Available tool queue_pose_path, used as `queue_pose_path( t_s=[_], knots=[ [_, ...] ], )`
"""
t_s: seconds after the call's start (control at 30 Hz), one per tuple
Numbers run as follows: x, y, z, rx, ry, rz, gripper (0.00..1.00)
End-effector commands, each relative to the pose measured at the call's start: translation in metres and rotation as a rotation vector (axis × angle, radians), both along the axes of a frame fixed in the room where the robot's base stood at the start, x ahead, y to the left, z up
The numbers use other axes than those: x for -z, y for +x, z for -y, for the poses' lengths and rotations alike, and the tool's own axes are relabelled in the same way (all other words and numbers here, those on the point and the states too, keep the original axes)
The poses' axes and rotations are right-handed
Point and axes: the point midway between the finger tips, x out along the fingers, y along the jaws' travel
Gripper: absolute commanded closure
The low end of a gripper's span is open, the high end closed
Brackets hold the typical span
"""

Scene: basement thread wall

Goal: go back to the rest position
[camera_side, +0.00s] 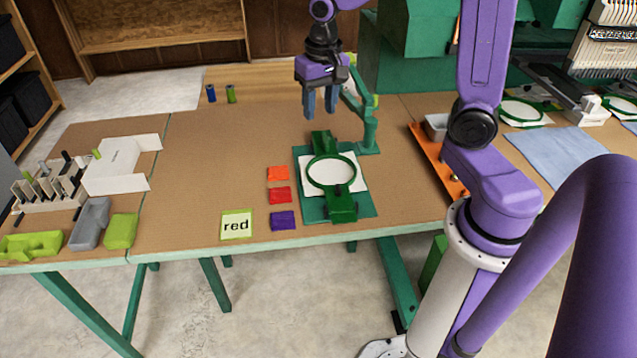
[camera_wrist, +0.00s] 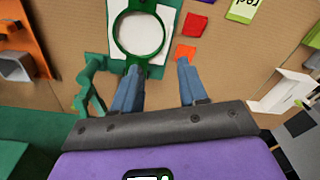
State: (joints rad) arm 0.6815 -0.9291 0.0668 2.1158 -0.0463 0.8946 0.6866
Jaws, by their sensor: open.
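My gripper (camera_side: 320,102) hangs above the back of the table, fingers pointing down, open and empty. Its two blue fingers also show in the wrist view (camera_wrist: 160,84), with bare brown tabletop between them. Below and in front of it in the side view is a green hoop (camera_side: 331,172) around white cloth, on a green fixture plate (camera_side: 312,208). The gripper is apart from the hoop and touches nothing that I can see.
Orange (camera_side: 278,173), red (camera_side: 280,195) and purple (camera_side: 283,221) patches lie left of the hoop, near a card reading "red" (camera_side: 237,224). A green post (camera_side: 369,130) stands close right of my gripper. Two small spools (camera_side: 221,94) stand at back left. An orange tray (camera_side: 436,160) lies right.

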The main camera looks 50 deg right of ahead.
Motion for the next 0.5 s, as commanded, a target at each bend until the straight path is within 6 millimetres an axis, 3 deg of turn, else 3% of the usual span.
queue_pose_path(
  t_s=[0.2,0.5],
  knots=[
    [-0.003,-0.056,-0.045,-0.399,-0.005,-0.011,0.57],
    [0.000,-0.141,-0.075,-0.939,-0.014,-0.027,0.57]
  ],
)
